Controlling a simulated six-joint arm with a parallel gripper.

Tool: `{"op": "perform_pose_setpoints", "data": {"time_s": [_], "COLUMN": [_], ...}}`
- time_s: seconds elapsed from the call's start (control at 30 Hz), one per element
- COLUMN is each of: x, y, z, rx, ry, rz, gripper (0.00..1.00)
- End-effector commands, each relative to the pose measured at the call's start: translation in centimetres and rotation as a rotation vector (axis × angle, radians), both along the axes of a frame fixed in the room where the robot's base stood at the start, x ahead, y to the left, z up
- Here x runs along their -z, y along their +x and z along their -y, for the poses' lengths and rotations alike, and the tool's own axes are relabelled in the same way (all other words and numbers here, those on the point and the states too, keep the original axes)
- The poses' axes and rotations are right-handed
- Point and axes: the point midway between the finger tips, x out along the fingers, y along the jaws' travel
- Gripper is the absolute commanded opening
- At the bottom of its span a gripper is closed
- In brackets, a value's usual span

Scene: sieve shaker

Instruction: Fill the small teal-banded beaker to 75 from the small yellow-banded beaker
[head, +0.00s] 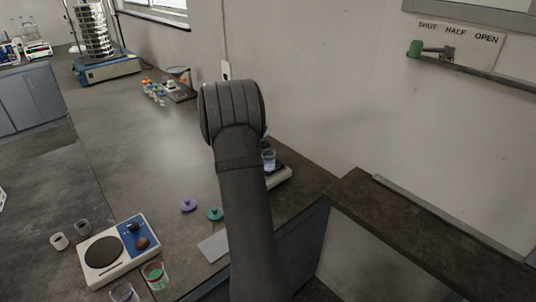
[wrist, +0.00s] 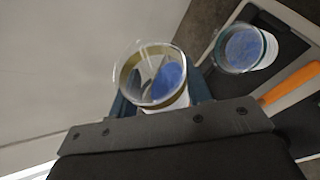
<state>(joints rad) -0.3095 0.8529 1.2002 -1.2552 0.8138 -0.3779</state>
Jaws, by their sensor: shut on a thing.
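In the wrist view my gripper (wrist: 158,98) is shut on the small yellow-banded beaker (wrist: 136,84), a clear beaker with blue material inside. The blue material lies toward its right side, and the beaker looks tilted. The small teal-banded beaker (wrist: 274,52) stands close by at the upper right, with blue material in it. The two beakers look apart. In the head view a beaker with blue contents (head: 268,160) shows just right of my arm, on a pale device (head: 280,178). My arm hides the gripper there. The fill level cannot be read.
An orange handle (wrist: 290,82) lies beside the teal-banded beaker. A purple lid (head: 188,205) and a teal lid (head: 215,213) lie on the bench. A device with a round dark plate (head: 104,254) stands at front left. The sieve shaker (head: 105,70) stands far back. The mid-left bench is clear.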

Motion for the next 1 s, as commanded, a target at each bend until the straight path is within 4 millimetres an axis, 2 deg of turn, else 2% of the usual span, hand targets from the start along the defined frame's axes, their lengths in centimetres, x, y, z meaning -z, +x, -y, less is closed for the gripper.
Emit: {"op": "perform_pose_setpoints", "data": {"time_s": [0.07,0.3,0.57,1.0], "x": [-0.8,-0.8,0.0,1.3], "y": [0.1,0.0,0.3,2.1], "z": [0.0,0.0,-0.3,-2.3], "rx": [0.001,-0.001,0.000,0.000], "ry": [-0.059,-0.097,-0.202,-0.457], "rz": [-0.050,-0.085,-0.181,-0.411], "gripper": [0.20,0.20,0.20,0.20]}}
